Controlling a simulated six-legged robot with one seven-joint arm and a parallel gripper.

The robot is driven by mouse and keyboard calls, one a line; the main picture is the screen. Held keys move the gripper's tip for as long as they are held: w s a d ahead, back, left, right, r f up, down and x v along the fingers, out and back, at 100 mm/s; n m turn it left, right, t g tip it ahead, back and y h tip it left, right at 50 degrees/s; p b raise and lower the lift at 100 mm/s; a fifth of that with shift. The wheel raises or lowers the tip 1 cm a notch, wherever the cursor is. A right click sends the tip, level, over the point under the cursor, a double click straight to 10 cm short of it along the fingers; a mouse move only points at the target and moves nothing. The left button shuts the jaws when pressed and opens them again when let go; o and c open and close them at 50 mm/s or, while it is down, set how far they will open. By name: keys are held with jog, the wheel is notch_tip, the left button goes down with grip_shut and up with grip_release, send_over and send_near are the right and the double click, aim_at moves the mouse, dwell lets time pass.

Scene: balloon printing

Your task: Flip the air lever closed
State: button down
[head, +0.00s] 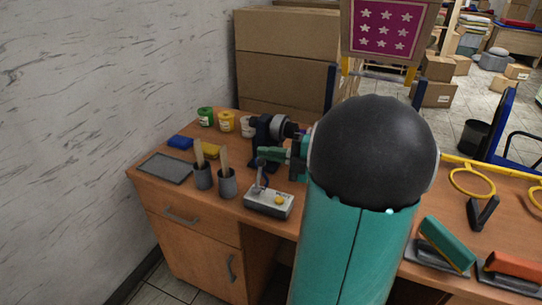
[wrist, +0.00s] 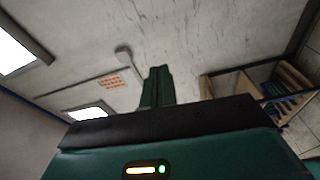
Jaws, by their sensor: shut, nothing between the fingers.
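My green gripper (head: 264,153) is just above and behind the lever, partly hidden by my big dark arm joint. It looks shut and empty, and I see a gap between it and the box. In the wrist view, the closed fingers (wrist: 157,88) point at the wall and ceiling, and the box is not seen there.
A dark machine (head: 268,135) stands close behind my gripper. Grey cups with wooden sticks (head: 227,180) stand left of the box. A grey tray (head: 165,168), sponges (head: 180,142) and paint jars (head: 205,116) are further left. Handled stamps (head: 447,245) lie at right.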

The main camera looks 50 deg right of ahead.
jog(key=shift+s+a+r, duration=0.35)
jog(key=shift+s+a, duration=0.1)
jog(key=shift+s, duration=0.2)
jog(key=shift+s+a+r, duration=0.3)
jog(key=shift+s+a, duration=0.15)
jog(key=shift+s, duration=0.15)
jog(key=shift+a, duration=0.1)
